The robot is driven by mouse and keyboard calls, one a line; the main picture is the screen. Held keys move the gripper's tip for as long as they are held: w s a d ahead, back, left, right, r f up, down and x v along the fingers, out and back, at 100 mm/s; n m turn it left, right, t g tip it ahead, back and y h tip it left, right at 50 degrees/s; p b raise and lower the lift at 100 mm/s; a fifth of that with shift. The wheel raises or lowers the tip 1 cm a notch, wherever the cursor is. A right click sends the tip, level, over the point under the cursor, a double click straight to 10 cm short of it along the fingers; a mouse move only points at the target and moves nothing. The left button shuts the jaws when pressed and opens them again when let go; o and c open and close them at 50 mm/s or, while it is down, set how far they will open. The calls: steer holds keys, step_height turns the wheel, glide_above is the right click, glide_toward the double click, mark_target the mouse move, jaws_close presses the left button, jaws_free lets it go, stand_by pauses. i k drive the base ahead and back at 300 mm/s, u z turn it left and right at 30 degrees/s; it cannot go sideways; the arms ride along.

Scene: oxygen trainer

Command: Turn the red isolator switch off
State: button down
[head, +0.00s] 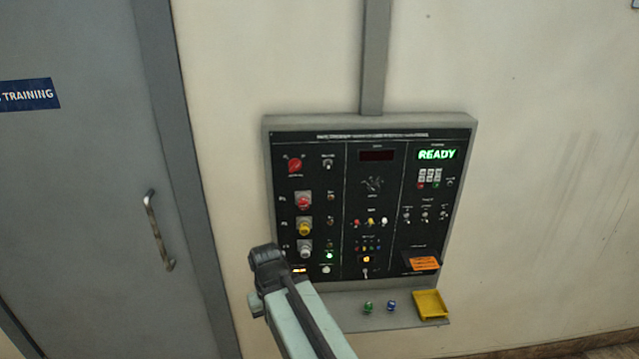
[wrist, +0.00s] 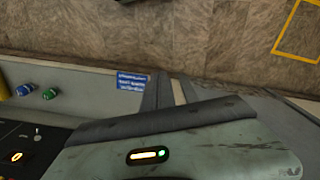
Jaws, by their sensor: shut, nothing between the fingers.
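The red isolator switch (head: 295,165) is a round red rotary knob at the upper left of the black control panel in the head view. Its exact pointer position is too small to read. My arm reaches up from the bottom of the head view and ends at the panel's lower left edge, well below the switch. The switch is not in the wrist view.
The panel (head: 345,200) also carries red, yellow and white buttons, a green READY display (head: 437,154) and an orange label (head: 425,263). A shelf below holds a green piece (head: 368,307), a blue piece (head: 391,306) and a yellow tray (head: 430,304). A grey door (head: 90,180) stands left.

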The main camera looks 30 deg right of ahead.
mark_target(294, 165)
steer(key=z, duration=2)
steer(key=k, duration=1.55)
steer(key=u, duration=2.05)
steer(key=i, duration=1)
